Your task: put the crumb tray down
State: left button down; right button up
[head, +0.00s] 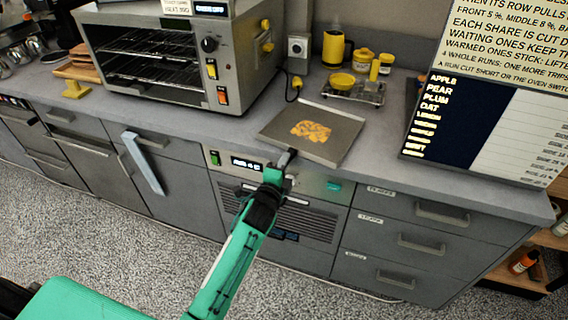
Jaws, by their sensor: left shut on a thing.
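The crumb tray (338,143) is a flat dark-grey tray with a pale raised rim. It lies on or just above the counter right of the toaster; I cannot tell if it touches. Yellow-orange crumbs (310,131) sit in a patch in its middle. My left gripper (287,158) is shut on the tray's front left edge, by a dark handle. The fingertips are small here and partly hidden by the wrist. My right gripper is not in view.
A scale (353,91) with a yellow bowl stands behind the tray, near yellow jars (363,60). A large sign board (490,110) stands to the right. The grey counter (385,170) is clear between tray and board.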

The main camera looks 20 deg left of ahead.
pick_arm(q)
jog(key=shift+r, duration=0.1)
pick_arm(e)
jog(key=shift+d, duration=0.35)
